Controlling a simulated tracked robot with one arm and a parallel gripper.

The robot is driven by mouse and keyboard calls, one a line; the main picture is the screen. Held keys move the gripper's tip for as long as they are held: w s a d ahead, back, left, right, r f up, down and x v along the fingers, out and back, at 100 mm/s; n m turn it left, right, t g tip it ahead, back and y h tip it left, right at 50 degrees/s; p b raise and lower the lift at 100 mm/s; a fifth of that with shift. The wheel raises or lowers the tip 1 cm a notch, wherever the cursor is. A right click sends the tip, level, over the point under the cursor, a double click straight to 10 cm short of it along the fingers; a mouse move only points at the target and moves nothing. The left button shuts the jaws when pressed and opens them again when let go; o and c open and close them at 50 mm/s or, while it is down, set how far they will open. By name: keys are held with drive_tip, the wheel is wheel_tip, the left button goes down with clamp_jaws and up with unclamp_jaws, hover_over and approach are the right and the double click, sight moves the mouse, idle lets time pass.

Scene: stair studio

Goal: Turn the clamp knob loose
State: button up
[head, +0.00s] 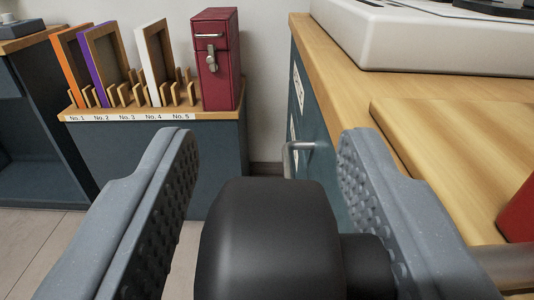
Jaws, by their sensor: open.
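My gripper (268,145) is open, its two grey, dimpled fingers spread wide at the left and right of the view. I see nothing held between the fingertips. No clamp knob can be made out for certain. A red part (522,212) is cut off by the right edge, above the wooden worktop. A grey metal bar (508,264) runs just below it, partly hidden by my right finger. I cannot tell whether these belong to the clamp.
A wooden worktop (345,62) on a blue-grey cabinet fills the right, bearing a white machine base (420,40) and a wooden board (455,135). A metal handle (290,158) sticks out of the cabinet. Behind, a numbered rack (215,115) holds frames and a red case (215,75).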

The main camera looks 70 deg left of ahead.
drive_tip(key=shift+w+f, duration=0.1)
drive_tip(key=c, duration=0.8)
drive_tip(key=shift+o, duration=0.3)
drive_tip(key=shift+o, duration=0.3)
drive_tip(key=o, duration=0.6)
drive_tip(key=shift+o, duration=0.4)
drive_tip(key=shift+s+a, duration=0.1)
drive_tip(key=shift+s, duration=0.1)
